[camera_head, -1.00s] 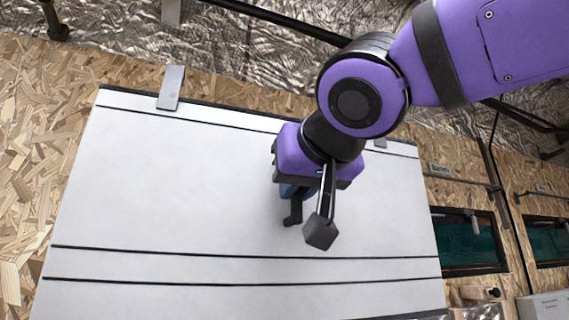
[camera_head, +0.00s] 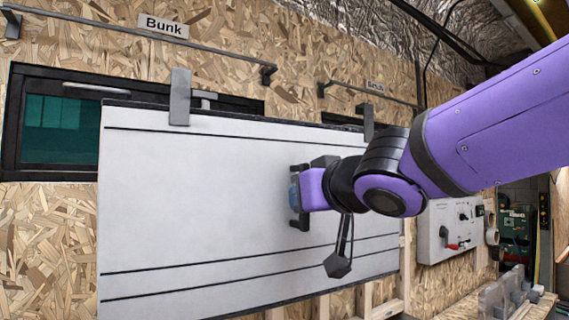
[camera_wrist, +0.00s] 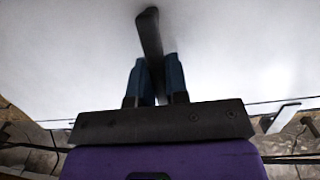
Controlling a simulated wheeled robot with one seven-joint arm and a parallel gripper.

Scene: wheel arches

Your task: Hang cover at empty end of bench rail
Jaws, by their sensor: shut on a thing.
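The cover (camera_head: 215,200) is a large white panel with black lines and two grey hooks on its top edge, a left hook (camera_head: 180,97) and a right hook (camera_head: 366,122). My gripper (camera_head: 296,200) is shut on the cover's dark handle (camera_wrist: 150,35); the wrist view shows both blue fingers around it. The cover is held up, slightly tilted in the picture, in front of the wall. A rail (camera_head: 215,53) labelled "Bunk" runs along the upper left. A second rail (camera_head: 350,92), with a label too small to read surely, is at the upper middle. Both hooks appear below the rails.
A dark-framed window (camera_head: 60,120) shows left of the cover, and the cover hides part of it. Another window is mostly hidden behind the cover. A grey switch panel (camera_head: 450,225) is on the right. Wooden framing (camera_head: 385,308) stands at the lower right. Bare chipboard wall is at the left.

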